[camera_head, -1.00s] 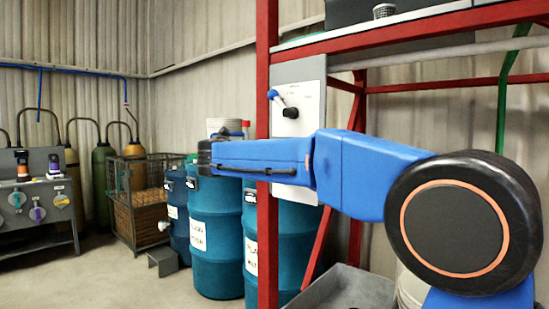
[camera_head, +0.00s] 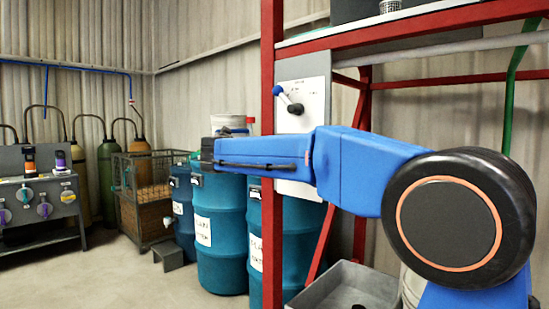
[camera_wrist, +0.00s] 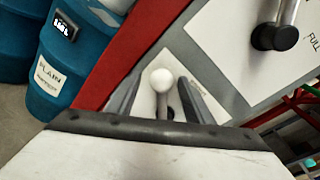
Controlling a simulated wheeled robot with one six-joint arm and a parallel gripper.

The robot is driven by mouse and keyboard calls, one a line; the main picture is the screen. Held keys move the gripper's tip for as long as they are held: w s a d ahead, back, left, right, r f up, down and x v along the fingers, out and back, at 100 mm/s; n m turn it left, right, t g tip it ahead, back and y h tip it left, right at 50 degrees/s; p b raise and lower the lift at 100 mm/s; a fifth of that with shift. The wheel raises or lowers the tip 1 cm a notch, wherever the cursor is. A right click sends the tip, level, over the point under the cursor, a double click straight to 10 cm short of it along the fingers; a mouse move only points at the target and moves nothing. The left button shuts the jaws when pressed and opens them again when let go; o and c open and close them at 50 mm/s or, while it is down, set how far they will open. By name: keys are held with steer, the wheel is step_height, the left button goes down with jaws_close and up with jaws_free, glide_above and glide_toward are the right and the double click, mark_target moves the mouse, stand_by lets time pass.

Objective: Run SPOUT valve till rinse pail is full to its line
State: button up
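In the wrist view, the two fingers of my gripper (camera_wrist: 160,98) stand apart, on either side of a white ball knob (camera_wrist: 160,80) on a short stem. Gaps show between knob and fingers; contact cannot be made out. A pale panel (camera_wrist: 208,88) lies behind. A grey lever on a black hub (camera_wrist: 275,36) sits on another panel marked "FULL". In the head view, a blue-tipped lever (camera_head: 290,100) is on the upper white panel (camera_head: 312,92). My arm hides my gripper and most of the lower panel (camera_head: 300,190). No pail's water or fill line shows.
A red frame post (camera_head: 272,215) stands close by my arm. Teal drums (camera_head: 218,245) stand behind it, one with a white pail (camera_head: 228,125) above. A grey basin (camera_head: 345,290) is below. A white container (camera_head: 412,287) is partly hidden by my arm.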

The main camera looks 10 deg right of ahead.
steer(key=v, duration=1.7)
steer(key=shift+s, duration=0.2)
steer(key=shift+a, duration=0.15)
steer(key=s+d+f+m+g+y, duration=0.25)
steer(key=s+d+f+m, duration=0.45)
steer(key=d+f, duration=0.35)
steer(key=s+d+f+m+g+y, duration=0.2)
steer(key=s+d+f+m+g, duration=0.1)
steer(key=s+d+f+m, duration=0.55)
steer(key=s+d+f+m+g+y, duration=0.1)
steer(key=s+d+f+m+y, duration=0.2)
steer(key=s+f+m, duration=1.5)
step_height(320, 180, down, 4)
steer(key=s+y, duration=0.1)
steer(key=y, duration=0.3)
steer(key=shift+d, duration=0.15)
steer(key=shift+s+r+g, duration=0.1)
steer(key=shift+r+g, duration=0.05)
steer(key=shift+g, duration=0.1)
